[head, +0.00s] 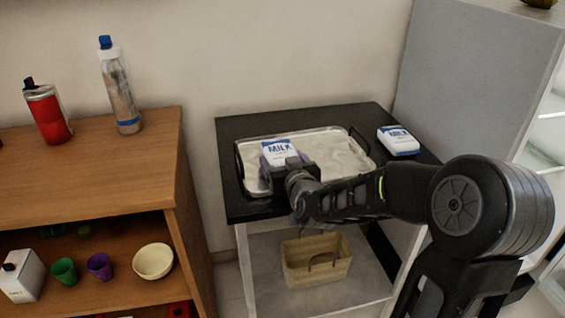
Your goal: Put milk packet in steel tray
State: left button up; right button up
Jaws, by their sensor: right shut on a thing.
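One milk packet (278,151), white and blue with "MILK" lettering, is at the left part of the steel tray (338,147). My right gripper (284,163) is shut on this packet from the front. The packet is over the tray; I cannot tell whether it touches the tray floor. The tray is a shallow silvery tray with dark handles on a black-topped table. A second milk packet (398,140) lies on the table to the right of the tray. My left gripper is not in view.
The black table top (235,190) has narrow bare strips around the tray. A wicker basket (316,262) sits on the shelf below. A wooden shelf (160,140) with a red bottle (48,115) and a clear bottle (120,95) stands left. A grey cabinet (460,80) stands right.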

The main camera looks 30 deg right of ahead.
jog(key=shift+r, duration=0.1)
jog(key=o, duration=1.7)
